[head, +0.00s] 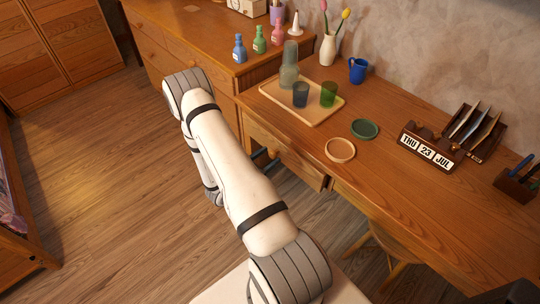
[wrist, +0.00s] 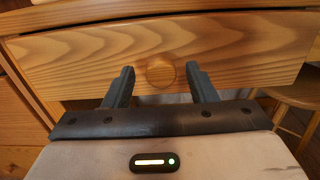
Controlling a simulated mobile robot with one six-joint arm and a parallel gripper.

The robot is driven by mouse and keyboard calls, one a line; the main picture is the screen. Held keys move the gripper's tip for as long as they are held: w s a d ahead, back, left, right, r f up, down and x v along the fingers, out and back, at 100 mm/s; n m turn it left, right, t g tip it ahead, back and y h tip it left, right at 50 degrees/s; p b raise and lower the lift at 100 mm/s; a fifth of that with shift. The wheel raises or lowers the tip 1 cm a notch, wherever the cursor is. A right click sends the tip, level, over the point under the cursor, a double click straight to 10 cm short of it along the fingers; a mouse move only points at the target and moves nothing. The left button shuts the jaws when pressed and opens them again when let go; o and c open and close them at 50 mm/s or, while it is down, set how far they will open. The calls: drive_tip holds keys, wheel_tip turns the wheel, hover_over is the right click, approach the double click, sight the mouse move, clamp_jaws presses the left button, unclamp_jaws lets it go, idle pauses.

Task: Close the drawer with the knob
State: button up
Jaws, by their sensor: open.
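The wooden drawer (head: 288,160) is under the front edge of the desk in the head view, and its front seems to stand out a little from the desk. In the wrist view the drawer front (wrist: 90,52) spans the picture, with a round wooden knob (wrist: 161,74) at its middle. My gripper (wrist: 160,72) is open, its two dark fingers pointing at the drawer front, one on each side of the knob with gaps between. I cannot tell whether the fingertips touch the front.
The desk (head: 400,195) carries a tray (head: 318,117) with a carafe and glasses, two round dishes, a blue mug (head: 358,70) and a calendar block (head: 430,150). A stool (wrist: 295,97) stands below at the right. Open wooden floor (head: 110,190) lies to the left.

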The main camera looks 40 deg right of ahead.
clamp_jaws()
idle(0.6)
